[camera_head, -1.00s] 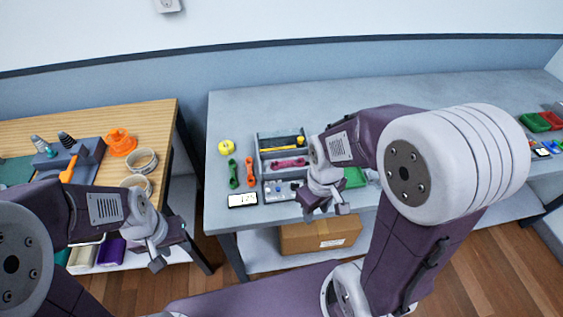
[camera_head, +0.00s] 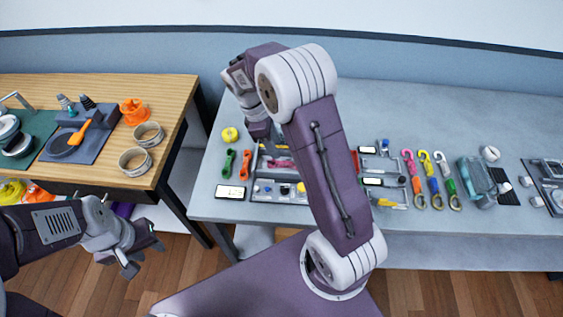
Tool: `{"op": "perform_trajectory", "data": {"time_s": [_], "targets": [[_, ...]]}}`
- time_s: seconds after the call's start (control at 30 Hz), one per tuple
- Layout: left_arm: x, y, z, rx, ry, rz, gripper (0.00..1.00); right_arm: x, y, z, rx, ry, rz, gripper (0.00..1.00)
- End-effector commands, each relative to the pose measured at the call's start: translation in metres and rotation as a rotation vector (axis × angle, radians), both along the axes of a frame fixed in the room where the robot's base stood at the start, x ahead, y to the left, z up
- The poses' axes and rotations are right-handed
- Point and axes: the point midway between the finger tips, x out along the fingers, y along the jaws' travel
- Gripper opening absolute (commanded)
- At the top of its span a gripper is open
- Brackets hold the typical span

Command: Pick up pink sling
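A pink sling (camera_head: 281,163) lies in the grey divided tray (camera_head: 262,196) on the grey table, partly covered by my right arm. My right gripper (camera_head: 262,138) points down at the upper left part of the tray, just above and left of the sling in the picture. Its fingertips are hard to make out, and I cannot tell whether it touches anything. My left gripper (camera_head: 143,256) is open and empty, low in front of the gap between the two tables, far from the sling.
A green sling (camera_head: 228,163) and an orange sling (camera_head: 245,165) lie left of the tray, with a yellow roll (camera_head: 230,134) behind them. Right of my arm are several coloured hooked straps (camera_head: 437,180) and a teal container (camera_head: 476,182). A wooden table (camera_head: 176,95) stands left.

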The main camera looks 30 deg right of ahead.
Motion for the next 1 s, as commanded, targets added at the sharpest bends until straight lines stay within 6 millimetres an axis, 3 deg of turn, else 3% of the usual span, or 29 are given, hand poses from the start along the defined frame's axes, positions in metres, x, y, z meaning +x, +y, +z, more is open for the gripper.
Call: {"op": "perform_trajectory", "data": {"time_s": [0.2,0.4,0.63,0.9,0.93,1.0], "targets": [[0.0,0.0,-0.001,0.0,0.0,0.0,0.36,-0.006,-0.009,-0.031,0.0,0.002,-0.003,0.4],[0.0,0.0,-0.001,0.0,0.0,0.0,0.36,-0.007,-0.011,-0.04,0.0,0.002,-0.003,0.4],[0.0,0.0,-0.001,0.0,0.0,0.0,0.36,-0.01,-0.022,-0.078,0.0,0.002,-0.004,0.4],[0.0,0.0,-0.001,0.0,0.0,0.0,0.36,-0.01,-0.024,-0.085,0.001,-0.001,-0.002,0.4],[0.0,0.0,-0.001,0.0,0.0,0.0,0.36,-0.01,-0.024,-0.085,0.001,-0.001,-0.002,0.37],[0.0,0.0,-0.001,0.0,0.0,0.0,0.36,-0.01,-0.024,-0.085,0.001,-0.001,-0.002,0.18]]}}
